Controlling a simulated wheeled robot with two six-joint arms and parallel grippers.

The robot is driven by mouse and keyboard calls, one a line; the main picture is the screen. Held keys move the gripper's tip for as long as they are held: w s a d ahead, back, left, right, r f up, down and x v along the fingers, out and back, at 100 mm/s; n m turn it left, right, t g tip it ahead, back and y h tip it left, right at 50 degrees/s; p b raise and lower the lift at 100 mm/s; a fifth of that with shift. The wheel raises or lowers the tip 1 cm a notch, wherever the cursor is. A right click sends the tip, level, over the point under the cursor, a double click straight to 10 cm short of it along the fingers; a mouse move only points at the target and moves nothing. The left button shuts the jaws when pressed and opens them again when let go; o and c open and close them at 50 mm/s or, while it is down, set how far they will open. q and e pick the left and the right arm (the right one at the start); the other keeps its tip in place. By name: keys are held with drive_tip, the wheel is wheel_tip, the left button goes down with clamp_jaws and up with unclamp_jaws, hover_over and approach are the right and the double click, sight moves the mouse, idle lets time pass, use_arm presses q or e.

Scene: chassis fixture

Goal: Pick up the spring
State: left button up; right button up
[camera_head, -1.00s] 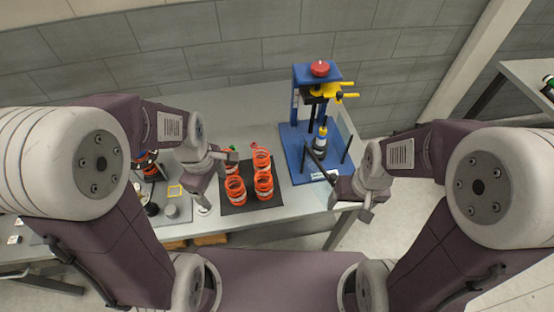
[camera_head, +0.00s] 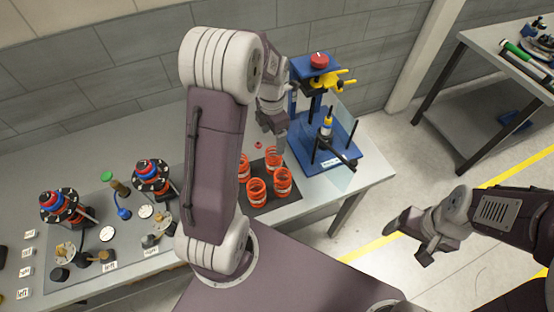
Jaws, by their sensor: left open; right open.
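Several orange-red coil springs stand upright on a dark mat (camera_head: 283,204) on the table. The two front springs are the front-left spring (camera_head: 257,191) and the front-right spring (camera_head: 282,183). Behind them are the back-right spring (camera_head: 273,159) and the back-left spring (camera_head: 244,170), which is partly hidden by my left arm. My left gripper (camera_head: 276,128) is open, close to the back-right spring in the picture, just above it. Its fingertips are small, and I cannot tell the gap to the spring. My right gripper (camera_head: 408,243) is open and empty, over the floor right of the table.
A blue press fixture (camera_head: 345,140) with yellow handles and a red knob (camera_head: 319,60) stands right of the mat. Shock-absorber assemblies (camera_head: 152,176) and small parts fill the left of the table. Another table (camera_head: 470,50) is at the far right.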

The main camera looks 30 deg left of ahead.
sight(274, 152)
use_arm(q)
drive_tip(key=f, duration=0.2)
drive_tip(key=f+p, duration=0.1)
drive_tip(key=f, duration=0.4)
drive_tip(key=shift+s+d+f, duration=0.1)
drive_tip(key=shift+s+d, duration=0.15)
drive_tip(key=shift+w+f, duration=0.1)
drive_tip(key=shift+f, duration=0.25)
clamp_jaws()
